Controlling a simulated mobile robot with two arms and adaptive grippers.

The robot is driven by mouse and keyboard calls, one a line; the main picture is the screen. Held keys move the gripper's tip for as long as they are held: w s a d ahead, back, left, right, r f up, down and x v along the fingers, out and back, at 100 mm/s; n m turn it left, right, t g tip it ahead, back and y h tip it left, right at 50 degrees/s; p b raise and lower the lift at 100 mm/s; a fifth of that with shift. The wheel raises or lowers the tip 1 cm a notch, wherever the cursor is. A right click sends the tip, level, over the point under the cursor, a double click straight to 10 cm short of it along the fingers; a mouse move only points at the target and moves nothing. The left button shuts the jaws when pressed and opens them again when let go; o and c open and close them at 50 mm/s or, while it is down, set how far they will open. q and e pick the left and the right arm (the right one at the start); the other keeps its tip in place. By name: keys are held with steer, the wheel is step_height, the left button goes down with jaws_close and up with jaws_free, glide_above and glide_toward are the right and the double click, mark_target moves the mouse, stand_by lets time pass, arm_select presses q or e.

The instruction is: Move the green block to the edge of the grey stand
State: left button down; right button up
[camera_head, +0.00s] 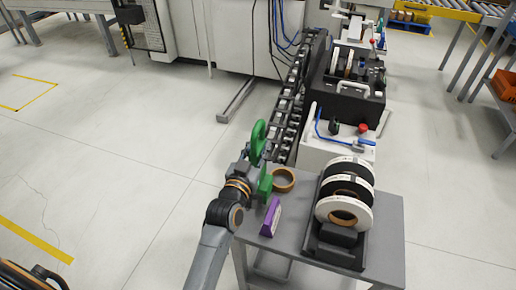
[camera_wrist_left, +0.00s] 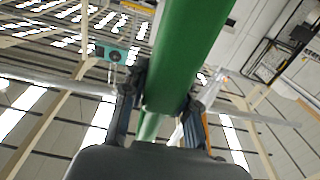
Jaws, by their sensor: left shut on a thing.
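The green block (camera_head: 258,143) is tall, with a rounded upper part and a lower green part near the left edge of the grey stand (camera_head: 390,228). My left gripper (camera_head: 254,163) is at that left edge and hides the block's middle. In the left wrist view the gripper (camera_wrist_left: 165,105) is shut on the green block (camera_wrist_left: 185,55), which runs up between its fingers. I cannot tell whether the block's lower end touches the stand. My right gripper is in neither view.
On the stand are a brown tape roll (camera_head: 284,180), a purple-and-white block (camera_head: 271,217) and a black holder (camera_head: 335,238) with several white rolls (camera_head: 344,213). A machine with a chain track (camera_head: 289,112) stands behind.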

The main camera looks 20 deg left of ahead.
arm_select(q)
steer(key=s+a+r+p, duration=0.5)
steer(key=a+r+p, duration=0.6)
steer(key=a, duration=0.2)
steer(key=shift+r+p, duration=0.3)
steer(key=shift+r, duration=0.05)
